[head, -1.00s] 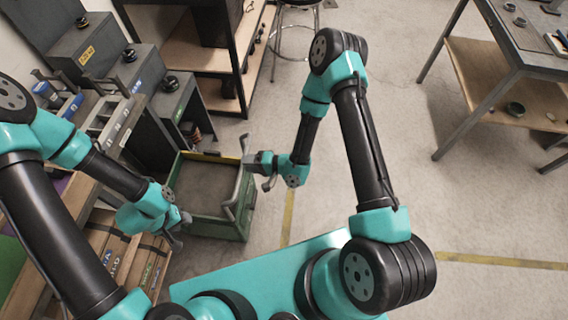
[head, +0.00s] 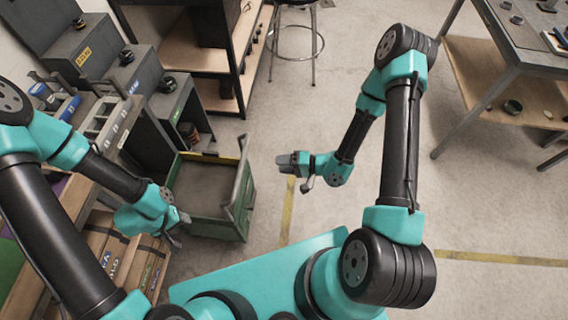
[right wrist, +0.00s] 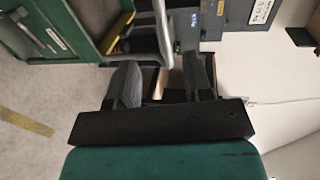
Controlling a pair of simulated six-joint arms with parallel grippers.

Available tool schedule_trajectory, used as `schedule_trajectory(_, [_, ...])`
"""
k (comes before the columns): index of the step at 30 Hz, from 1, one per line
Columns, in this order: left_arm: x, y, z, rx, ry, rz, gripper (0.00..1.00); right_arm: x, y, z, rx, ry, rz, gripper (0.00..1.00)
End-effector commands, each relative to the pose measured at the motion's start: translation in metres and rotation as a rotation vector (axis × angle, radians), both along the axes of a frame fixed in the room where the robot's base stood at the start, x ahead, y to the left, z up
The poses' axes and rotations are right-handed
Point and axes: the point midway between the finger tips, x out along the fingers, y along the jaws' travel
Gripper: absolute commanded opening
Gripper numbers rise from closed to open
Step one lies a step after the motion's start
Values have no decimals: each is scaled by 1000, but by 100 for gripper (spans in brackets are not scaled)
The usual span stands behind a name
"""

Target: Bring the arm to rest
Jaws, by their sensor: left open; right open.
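My right gripper (head: 296,172) is held out over the floor, to the right of the green crate and apart from it. In the right wrist view its two dark fingers (right wrist: 160,85) stand apart, with nothing gripped between them. My left gripper (head: 177,228) hangs at the lower left, close to the front left of the green crate. It is open, small and partly hidden by its own wrist, and I see nothing held in it.
A green crate (head: 246,208) stands on the floor between the grippers. Grey boxes with black knobs (head: 127,56) line the left bench. A wood-shelved rack (head: 180,45), a stool (head: 297,56) and a table (head: 540,63) stand farther back. Floor on the right is clear.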

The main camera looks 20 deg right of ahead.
Motion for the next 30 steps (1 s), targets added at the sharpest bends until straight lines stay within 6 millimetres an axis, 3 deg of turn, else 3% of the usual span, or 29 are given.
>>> schedule_trajectory(19, [0, 0, 0, 0, 0, 0, 43, 1, -3, -3, -39, 0, -3, 46])
schedule_trajectory(30, [0, 0, 0, 0, 0, 0, 43, 0, -31, -40, -492, 27, 16, 46])
